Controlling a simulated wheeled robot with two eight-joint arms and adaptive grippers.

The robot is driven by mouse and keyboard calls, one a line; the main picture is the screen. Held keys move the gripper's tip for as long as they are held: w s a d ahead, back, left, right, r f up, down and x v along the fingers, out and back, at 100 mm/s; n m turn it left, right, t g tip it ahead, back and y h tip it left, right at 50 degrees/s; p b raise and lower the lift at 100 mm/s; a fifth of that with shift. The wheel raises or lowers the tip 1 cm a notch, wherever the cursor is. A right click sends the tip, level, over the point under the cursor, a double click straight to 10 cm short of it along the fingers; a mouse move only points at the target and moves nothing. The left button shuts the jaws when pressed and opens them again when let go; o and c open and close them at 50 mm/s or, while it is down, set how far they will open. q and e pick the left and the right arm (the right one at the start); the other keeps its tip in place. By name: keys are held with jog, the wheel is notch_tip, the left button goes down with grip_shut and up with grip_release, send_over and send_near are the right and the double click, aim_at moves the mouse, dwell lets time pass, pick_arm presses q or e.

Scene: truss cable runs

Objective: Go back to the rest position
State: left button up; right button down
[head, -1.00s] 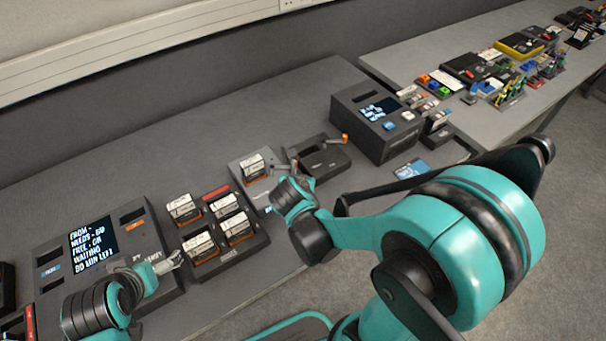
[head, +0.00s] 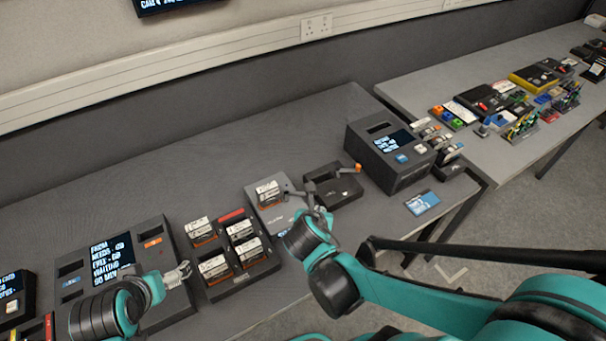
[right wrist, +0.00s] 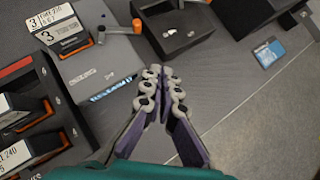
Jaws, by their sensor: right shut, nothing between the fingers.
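My right gripper (head: 318,213) is in front of the grey device with a labelled block on it (head: 265,206). In the right wrist view its fingers (right wrist: 163,74) are together, with nothing between them, over bare table. My left gripper (head: 180,273) is at the lower left in the head view, over the front of the large console with a text screen (head: 153,238). Its fingers are too small there to tell whether they are open or shut.
Beside the right gripper are a rack of labelled blocks (head: 240,280), an open dark box with an orange-tipped lever (head: 347,193) and a screen box (head: 372,163). A blue card (head: 422,203) lies near the table's front edge. A second table (head: 480,150) holds many small items.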

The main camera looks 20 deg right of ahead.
jog(key=s+a+r+m+y, duration=0.2)
jog(key=s+r+m, duration=0.1)
jog(key=m, duration=1.1)
jog(key=s+a+r+m+y, duration=0.2)
jog(key=s+r+m+y, duration=0.1)
jog(key=m, duration=1.2)
jog(key=shift+a+r, duration=0.2)
jog(key=shift+r, duration=0.1)
